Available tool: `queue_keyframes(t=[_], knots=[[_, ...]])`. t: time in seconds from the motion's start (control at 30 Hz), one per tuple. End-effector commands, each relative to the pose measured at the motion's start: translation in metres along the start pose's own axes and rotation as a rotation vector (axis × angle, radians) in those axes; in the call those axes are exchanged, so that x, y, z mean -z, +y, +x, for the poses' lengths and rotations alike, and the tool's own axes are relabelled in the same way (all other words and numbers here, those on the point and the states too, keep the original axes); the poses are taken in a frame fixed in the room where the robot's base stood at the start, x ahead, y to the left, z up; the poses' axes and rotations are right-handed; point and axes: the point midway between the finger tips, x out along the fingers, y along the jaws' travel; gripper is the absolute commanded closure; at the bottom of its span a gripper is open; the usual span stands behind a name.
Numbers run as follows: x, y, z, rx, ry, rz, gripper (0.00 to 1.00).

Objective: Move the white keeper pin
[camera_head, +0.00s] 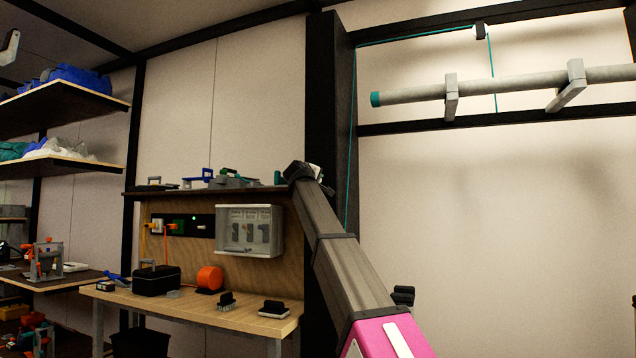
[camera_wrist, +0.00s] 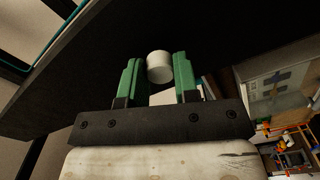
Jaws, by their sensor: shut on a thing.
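The white keeper pin (camera_wrist: 159,66) shows in the wrist view as a short, round white cylinder between the green fingers of my gripper (camera_wrist: 157,74). The gripper is shut on it. The pin's end points up in that view, in front of a dark post. I cannot tell whether the pin touches the post or sits in it. In the head view my arm reaches up to the dark post (camera_head: 334,110), and its end hides most of the gripper and the pin.
A grey spar (camera_head: 520,84) with a teal end rests on wall brackets (camera_head: 451,98) at right. A teal line (camera_head: 418,38) runs from the post to a small block (camera_head: 480,31). A workbench (camera_head: 190,305) with tools stands at left, below a narrow shelf (camera_head: 160,194).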

Motion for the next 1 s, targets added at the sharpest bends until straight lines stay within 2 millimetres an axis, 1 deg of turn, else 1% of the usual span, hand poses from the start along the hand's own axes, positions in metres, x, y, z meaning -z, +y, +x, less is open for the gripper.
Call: queue_keyframes(t=[0.83, 0.87, 0.9, 0.93, 1.0], knots=[[-0.001, -0.001, -0.014, 0.001, -0.001, -0.001, 0.95], [-0.001, -0.001, -0.014, 0.001, -0.001, -0.001, 0.62], [-0.001, -0.001, -0.014, 0.001, -0.001, -0.001, 0.49], [-0.001, -0.001, -0.014, 0.001, -0.001, -0.001, 0.42], [-0.001, -0.001, -0.014, 0.001, -0.001, 0.0, 0.42]])
